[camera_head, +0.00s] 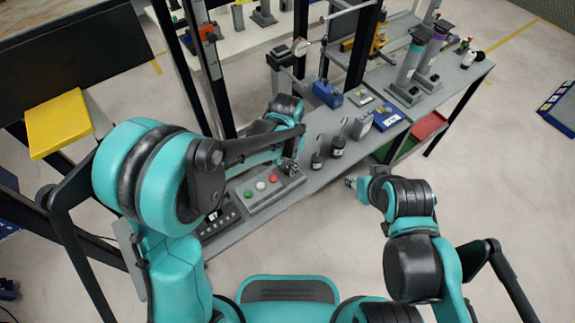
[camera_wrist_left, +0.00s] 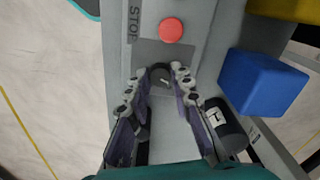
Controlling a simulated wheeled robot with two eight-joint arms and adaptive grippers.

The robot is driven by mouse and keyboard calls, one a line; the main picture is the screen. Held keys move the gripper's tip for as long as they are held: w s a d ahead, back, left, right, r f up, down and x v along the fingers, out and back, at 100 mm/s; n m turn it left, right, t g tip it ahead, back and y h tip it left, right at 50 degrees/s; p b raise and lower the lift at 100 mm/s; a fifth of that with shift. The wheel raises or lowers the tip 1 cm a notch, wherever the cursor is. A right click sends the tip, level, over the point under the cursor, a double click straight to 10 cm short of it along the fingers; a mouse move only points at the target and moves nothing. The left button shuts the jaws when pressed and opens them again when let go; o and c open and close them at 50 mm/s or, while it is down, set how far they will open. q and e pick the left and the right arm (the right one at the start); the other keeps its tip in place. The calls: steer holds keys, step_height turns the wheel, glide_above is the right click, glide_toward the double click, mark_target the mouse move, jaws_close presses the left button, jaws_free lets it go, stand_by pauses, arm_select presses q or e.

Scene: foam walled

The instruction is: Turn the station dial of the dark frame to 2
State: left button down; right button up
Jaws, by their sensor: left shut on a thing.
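A grey control box (camera_head: 247,202) lies on the bench, with green, white and red buttons in a row. In the left wrist view its red button (camera_wrist_left: 171,29) sits beside the word STOP. The dark dial knob (camera_wrist_left: 160,73) stands on a grey plate on the box. My left gripper (camera_wrist_left: 159,84) is shut on the knob, a fingertip on each side. In the head view my left gripper (camera_head: 289,168) is at the box's far right end and hides most of the dial. The dial's numbers cannot be read. My right gripper (camera_head: 357,184) is over the floor, away from the bench; its fingers are unclear.
Dark bottles (camera_head: 338,145) stand on the bench beyond the box. A blue block (camera_wrist_left: 262,83) and a dark cylinder (camera_wrist_left: 226,124) are close to the left gripper's right side. Dark frame posts (camera_head: 214,75) rise behind the bench. Floor in front is clear.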

mark_target(287, 169)
arm_select(q)
steer(key=m, duration=0.6)
steer(key=shift+m, duration=0.3)
stand_by(0.5)
steer(key=c, duration=1.3)
jaws_free()
step_height(287, 169, up, 12)
